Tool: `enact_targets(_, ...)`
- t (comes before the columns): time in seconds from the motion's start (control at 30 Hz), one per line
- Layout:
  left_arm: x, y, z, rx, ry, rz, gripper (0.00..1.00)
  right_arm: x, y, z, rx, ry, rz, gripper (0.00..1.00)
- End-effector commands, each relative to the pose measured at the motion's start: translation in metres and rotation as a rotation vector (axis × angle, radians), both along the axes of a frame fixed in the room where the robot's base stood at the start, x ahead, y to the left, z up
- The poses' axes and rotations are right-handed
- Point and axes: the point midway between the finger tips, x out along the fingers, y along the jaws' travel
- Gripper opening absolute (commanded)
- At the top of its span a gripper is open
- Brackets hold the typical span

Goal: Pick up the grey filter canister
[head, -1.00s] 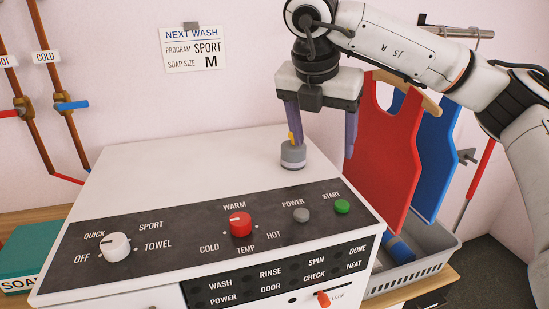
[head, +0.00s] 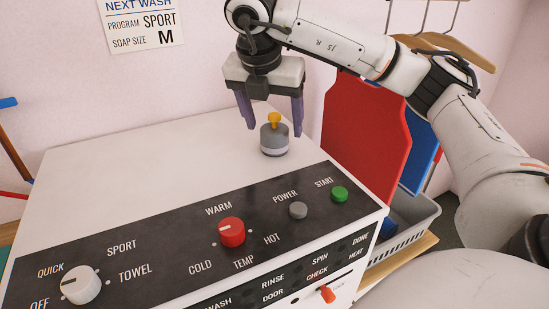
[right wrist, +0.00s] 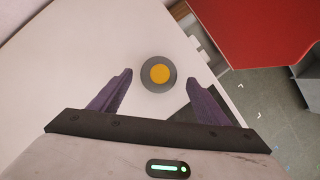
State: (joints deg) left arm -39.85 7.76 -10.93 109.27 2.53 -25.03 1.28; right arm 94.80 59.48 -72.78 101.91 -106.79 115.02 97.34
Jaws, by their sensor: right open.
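The grey filter canister (head: 274,141) stands upright on the white washing machine top (head: 150,170), near its right edge, with a yellow knob on top and a pale band low down. My right gripper (head: 272,128) is open above and around it in the head view, one purple finger on each side. In the right wrist view the canister (right wrist: 158,73) lies between and just beyond the fingertips of my right gripper (right wrist: 161,76), with no contact visible. My left gripper is in neither view.
The dark control panel (head: 165,262) with a white dial (head: 81,285), red dial (head: 231,232) and green button (head: 340,194) runs along the machine's front. A red garment (head: 365,135) hangs right of the machine, above a grey basket (head: 412,222). The machine top left of the canister is clear.

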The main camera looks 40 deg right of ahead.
Motion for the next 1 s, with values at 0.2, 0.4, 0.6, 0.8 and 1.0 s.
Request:
enact_targets(0.2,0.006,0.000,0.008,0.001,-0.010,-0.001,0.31,0.006,-0.010,-0.030,0.000,0.005,-0.002,0.70)
enact_targets(0.4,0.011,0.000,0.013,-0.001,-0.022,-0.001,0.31,0.009,-0.015,-0.044,0.000,0.001,0.000,0.70)
enact_targets(0.6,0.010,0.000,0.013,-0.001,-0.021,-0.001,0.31,0.009,-0.015,-0.045,0.001,0.001,-0.001,0.68)
enact_targets(0.8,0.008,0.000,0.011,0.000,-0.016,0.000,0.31,0.009,-0.015,-0.045,0.001,0.001,-0.001,0.34)
enact_targets(1.0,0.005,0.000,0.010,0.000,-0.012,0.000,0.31,0.009,-0.015,-0.045,0.001,0.001,-0.001,0.01)
